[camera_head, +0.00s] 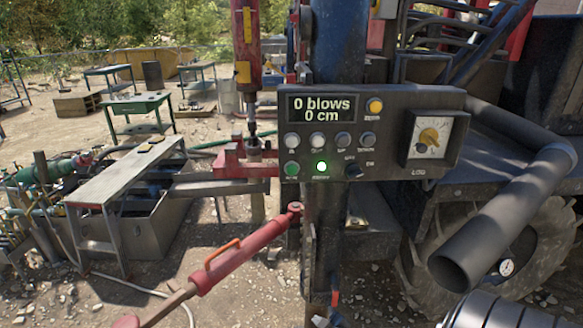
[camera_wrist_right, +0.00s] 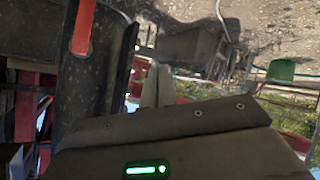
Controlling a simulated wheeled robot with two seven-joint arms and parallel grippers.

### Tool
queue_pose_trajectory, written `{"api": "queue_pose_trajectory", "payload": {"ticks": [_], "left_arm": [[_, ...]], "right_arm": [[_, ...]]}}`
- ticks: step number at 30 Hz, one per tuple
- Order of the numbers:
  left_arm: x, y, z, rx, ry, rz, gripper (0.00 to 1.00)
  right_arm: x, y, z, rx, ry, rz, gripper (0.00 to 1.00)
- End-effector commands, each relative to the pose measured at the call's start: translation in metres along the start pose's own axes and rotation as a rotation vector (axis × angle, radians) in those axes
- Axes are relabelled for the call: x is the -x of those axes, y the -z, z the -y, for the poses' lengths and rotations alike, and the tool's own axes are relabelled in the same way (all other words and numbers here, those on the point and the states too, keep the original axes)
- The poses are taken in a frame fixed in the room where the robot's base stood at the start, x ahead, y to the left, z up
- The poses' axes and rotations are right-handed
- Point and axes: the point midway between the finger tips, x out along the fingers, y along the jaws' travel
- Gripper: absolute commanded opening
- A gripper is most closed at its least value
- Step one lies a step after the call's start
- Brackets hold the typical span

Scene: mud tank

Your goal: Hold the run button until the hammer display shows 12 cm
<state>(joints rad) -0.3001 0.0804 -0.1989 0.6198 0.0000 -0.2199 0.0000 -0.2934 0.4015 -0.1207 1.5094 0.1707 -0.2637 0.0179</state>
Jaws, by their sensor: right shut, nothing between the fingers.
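The dark control panel (camera_head: 370,97) faces me in the head view. Its hammer display (camera_head: 321,108) reads "0 blows 0 cm". A green button (camera_head: 291,168) sits at the panel's lower left; its small label is too blurred to confirm as the run button. Beside it a round lamp (camera_head: 320,167) glows bright green. My left gripper is out of view.
Several grey buttons (camera_head: 317,141), an amber button (camera_head: 375,106) and a black selector (camera_head: 353,169) share the panel. A wide dark pipe (camera_head: 495,225) juts out at right, and a red cylinder (camera_head: 240,252) slants below left.

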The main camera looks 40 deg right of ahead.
Motion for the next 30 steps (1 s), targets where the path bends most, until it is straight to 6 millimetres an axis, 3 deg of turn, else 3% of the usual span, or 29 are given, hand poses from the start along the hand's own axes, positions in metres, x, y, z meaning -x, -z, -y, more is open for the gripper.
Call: {"api": "queue_pose_trajectory", "payload": {"ticks": [1,8,12,15,21,25,30], "left_arm": [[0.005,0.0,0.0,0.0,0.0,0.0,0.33],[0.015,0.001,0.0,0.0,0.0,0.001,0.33],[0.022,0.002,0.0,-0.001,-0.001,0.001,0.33],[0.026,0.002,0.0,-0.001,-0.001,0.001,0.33],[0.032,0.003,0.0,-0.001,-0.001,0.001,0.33],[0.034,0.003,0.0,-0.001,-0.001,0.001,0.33],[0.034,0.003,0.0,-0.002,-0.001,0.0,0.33]], "right_arm": [[0.006,0.035,-0.017,0.007,-0.019,-0.062,0.0],[0.052,0.179,-0.076,0.026,-0.088,-0.338,0.0],[0.1,0.261,-0.102,0.036,-0.112,-0.511,0.0],[0.139,0.312,-0.114,0.042,-0.121,-0.627,0.0],[0.21,0.381,-0.126,0.049,-0.121,-0.807,0.0],[0.238,0.404,-0.128,0.05,-0.116,-0.874,0.0],[0.253,0.414,-0.129,0.05,-0.114,-0.907,0.0]]}}
